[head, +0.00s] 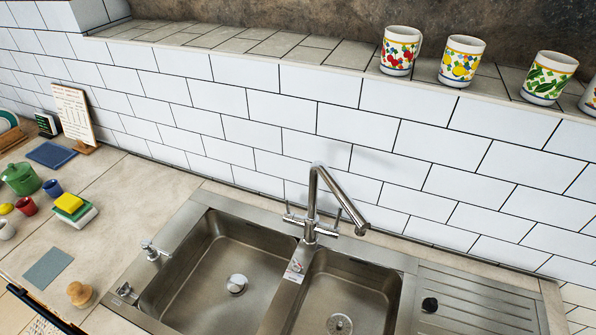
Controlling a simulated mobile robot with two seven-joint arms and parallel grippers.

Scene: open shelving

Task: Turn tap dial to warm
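A chrome tap (312,205) stands at the back of the sink, between its two basins. Its angled spout reaches right, and a lever handle sticks out on each side of its body. A small silver dial plate (295,268) with a red mark sits on the divider in front of the tap base. Its setting is too small to read. Neither of my grippers is in view, and nothing touches the tap or the dial.
The steel sink (190,225) has two empty basins. A small chrome fitting (152,251) stands at its left rim. A green pot (20,178), cups and a yellow sponge (69,203) crowd the left counter. Patterned mugs (400,52) line the ledge above.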

